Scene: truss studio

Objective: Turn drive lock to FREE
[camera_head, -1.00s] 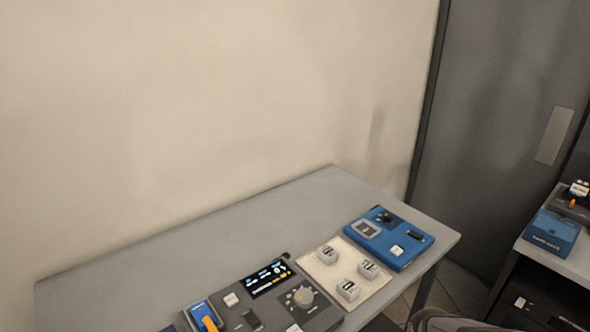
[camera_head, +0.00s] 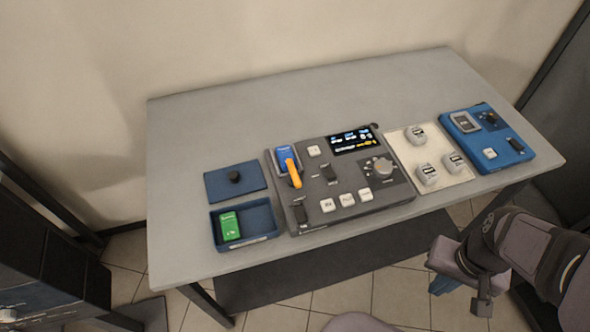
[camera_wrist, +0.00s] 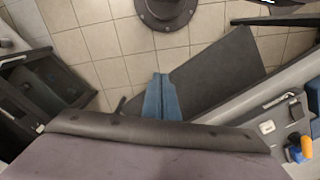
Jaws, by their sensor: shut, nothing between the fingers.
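A dark grey control console (camera_head: 356,222) lies on the table. It has a blue lock-like plate (camera_head: 286,156) with an orange lever (camera_head: 292,172), a round grey knob (camera_head: 383,167), black switches, pale buttons and a lit display (camera_head: 350,140). I cannot read which control is the drive lock or its FREE mark. The orange lever also shows at the right edge of the wrist view (camera_wrist: 305,148). My gripper (camera_wrist: 160,96) shows as two blue fingers shut together, empty, over the floor and apart from the console. My arm is at the lower right in the head view.
Left of the console are an open blue tray (camera_head: 262,240) holding a green block (camera_head: 230,226) and a blue lid (camera_head: 236,181). Right are a cream tray (camera_head: 404,150) with white blocks and a blue device (camera_head: 510,150). The table's back (camera_head: 300,100) is clear.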

